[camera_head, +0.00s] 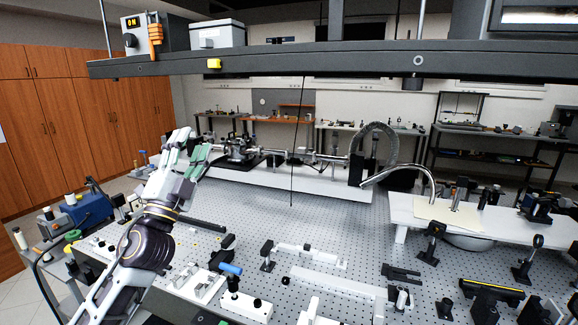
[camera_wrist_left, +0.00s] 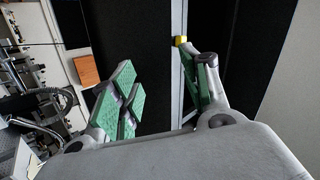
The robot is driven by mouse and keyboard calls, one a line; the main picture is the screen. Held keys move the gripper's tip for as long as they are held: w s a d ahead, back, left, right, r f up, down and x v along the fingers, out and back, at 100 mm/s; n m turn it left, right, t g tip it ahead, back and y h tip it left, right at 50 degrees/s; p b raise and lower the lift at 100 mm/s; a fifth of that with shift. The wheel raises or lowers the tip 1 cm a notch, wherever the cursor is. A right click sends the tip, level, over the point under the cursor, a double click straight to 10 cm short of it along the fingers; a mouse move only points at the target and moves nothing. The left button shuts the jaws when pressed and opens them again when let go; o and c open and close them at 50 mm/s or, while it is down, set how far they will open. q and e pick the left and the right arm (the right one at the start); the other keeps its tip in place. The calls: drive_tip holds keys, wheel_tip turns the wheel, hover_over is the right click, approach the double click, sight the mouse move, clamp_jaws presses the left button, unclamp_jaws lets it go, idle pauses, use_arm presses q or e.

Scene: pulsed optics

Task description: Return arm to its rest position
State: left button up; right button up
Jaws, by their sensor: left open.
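My left arm comes in from the lower left in the head view, and its gripper (camera_head: 188,150) is raised above the left part of the optical table (camera_head: 330,225). The gripper points up and away from the table top. In the left wrist view the two green-padded fingers of the left gripper (camera_wrist_left: 165,95) stand apart with nothing between them. The gripper is open and empty. My right gripper shows in neither view.
A dark overhead beam (camera_head: 330,60) crosses above the table. A blue-handled tool (camera_head: 231,269) and several optical mounts stand near the front. A curved metal hose (camera_head: 376,140) rises at the back. Wooden cabinets (camera_head: 75,115) line the left wall.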

use_arm(q)
drive_tip(key=s+a+f+n+g+y, duration=0.25)
drive_tip(key=f+n+g+y, duration=0.35)
drive_tip(key=f, duration=1)
drive_tip(key=s+a+f+n+g+y, duration=0.25)
drive_tip(key=f+n+g, duration=0.35)
drive_tip(key=f, duration=1.1)
drive_tip(key=s+d+f+n+g+h, duration=0.15)
drive_tip(key=s+f+g, duration=0.35)
drive_tip(key=s+f, duration=0.55)
drive_tip(key=s+d+f+n+g+h, duration=0.1)
drive_tip(key=s+d+f+g, duration=0.3)
drive_tip(key=s+f, duration=0.7)
drive_tip(key=s+f+g, duration=0.1)
drive_tip(key=s+f, duration=0.1)
drive_tip(key=f, duration=1.5)
drive_tip(key=s+f+g, duration=0.1)
drive_tip(key=s+f, duration=0.1)
drive_tip(key=f, duration=1.4)
drive_tip(key=s+a+f, duration=0.2)
drive_tip(key=s+f, duration=0.8)
drive_tip(key=s, duration=0.1)
drive_tip(key=s+a+f+g, duration=0.1)
drive_tip(key=s+a+f, duration=0.1)
drive_tip(key=s+f, duration=0.8)
drive_tip(key=shift+s+a+g+b, duration=0.3)
drive_tip(key=shift+s+a, duration=0.1)
